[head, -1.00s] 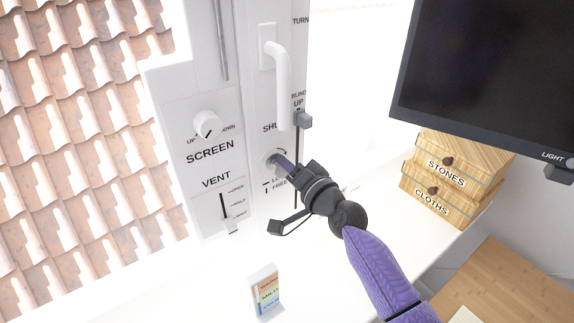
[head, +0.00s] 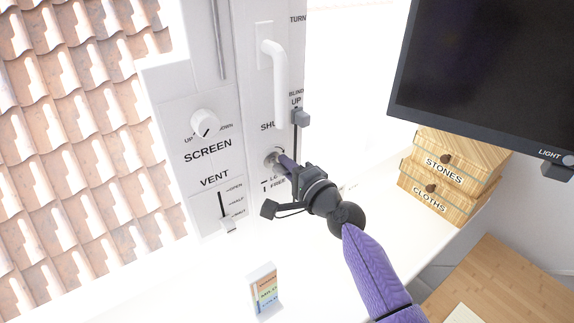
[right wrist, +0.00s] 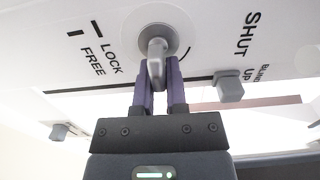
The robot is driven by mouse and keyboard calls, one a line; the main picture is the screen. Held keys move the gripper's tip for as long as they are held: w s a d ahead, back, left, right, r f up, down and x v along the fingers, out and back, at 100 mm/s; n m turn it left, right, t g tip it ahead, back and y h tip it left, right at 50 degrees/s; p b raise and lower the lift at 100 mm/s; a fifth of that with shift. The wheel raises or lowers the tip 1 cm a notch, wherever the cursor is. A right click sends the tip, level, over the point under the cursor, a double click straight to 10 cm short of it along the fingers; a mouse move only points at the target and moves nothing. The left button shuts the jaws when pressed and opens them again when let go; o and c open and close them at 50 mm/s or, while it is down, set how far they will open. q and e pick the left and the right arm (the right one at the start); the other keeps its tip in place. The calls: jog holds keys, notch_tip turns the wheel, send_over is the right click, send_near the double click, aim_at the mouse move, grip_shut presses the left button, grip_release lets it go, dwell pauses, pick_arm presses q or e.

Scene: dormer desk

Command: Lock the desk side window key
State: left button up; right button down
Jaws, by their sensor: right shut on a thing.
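The window key (right wrist: 156,60) is a grey metal key standing in a round lock (right wrist: 172,38) on the white window frame. The lock also shows in the head view (head: 270,155), below the white window handle (head: 280,85). LOCK and FREE marks are printed beside it. My right gripper (right wrist: 159,70) is shut on the key, its two purple fingers on either side of the key's head. In the head view my right gripper (head: 286,164) hides most of the key. I cannot tell which mark the key points to. My left gripper is not in view.
A blind slider (head: 301,118) sits just above right of the gripper. The SCREEN knob (head: 205,122) and VENT slider (head: 228,224) are to the left. A small coloured card stand (head: 263,291), wooden boxes (head: 450,170) and a monitor (head: 485,75) stand around. The white sill is mostly clear.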

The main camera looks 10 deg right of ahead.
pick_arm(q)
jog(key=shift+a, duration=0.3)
pick_arm(e)
jog(key=shift+f, duration=0.1)
jog(key=c, duration=0.9)
grip_release()
jog(key=shift+o, duration=1.2)
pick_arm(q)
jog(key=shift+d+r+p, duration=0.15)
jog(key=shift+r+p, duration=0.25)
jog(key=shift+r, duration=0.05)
pick_arm(e)
jog(key=v, duration=1)
